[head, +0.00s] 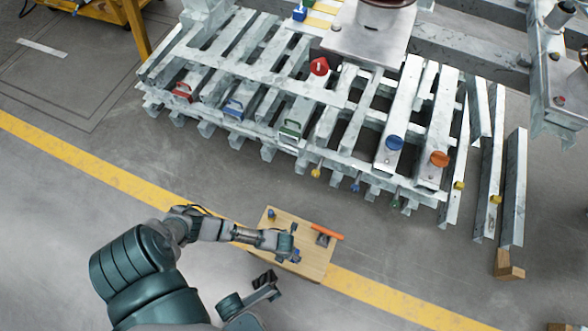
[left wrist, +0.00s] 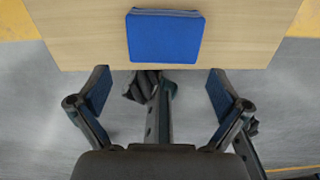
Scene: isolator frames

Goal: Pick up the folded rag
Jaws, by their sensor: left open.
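The folded rag is a flat blue square (left wrist: 165,36) on the wooden tabletop (left wrist: 80,35), near its edge in the left wrist view. In the head view only a small blue patch (head: 296,254) shows beside my left gripper (head: 287,243), on the light wooden table (head: 315,265). In the left wrist view my left gripper (left wrist: 158,93) is open and empty. Its two fingers are wide apart, and the rag lies beyond the fingertips, roughly centred between them. My right gripper (head: 264,281) is low beside the table's near edge; its jaws are too small to read.
An orange item (head: 326,231), a dark grey item (head: 322,240) and a small blue item (head: 271,213) are on the table. A large metal frame (head: 290,90) with coloured handles and knobs stands beyond it. A yellow floor line (head: 100,175) passes the table. Open floor lies left.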

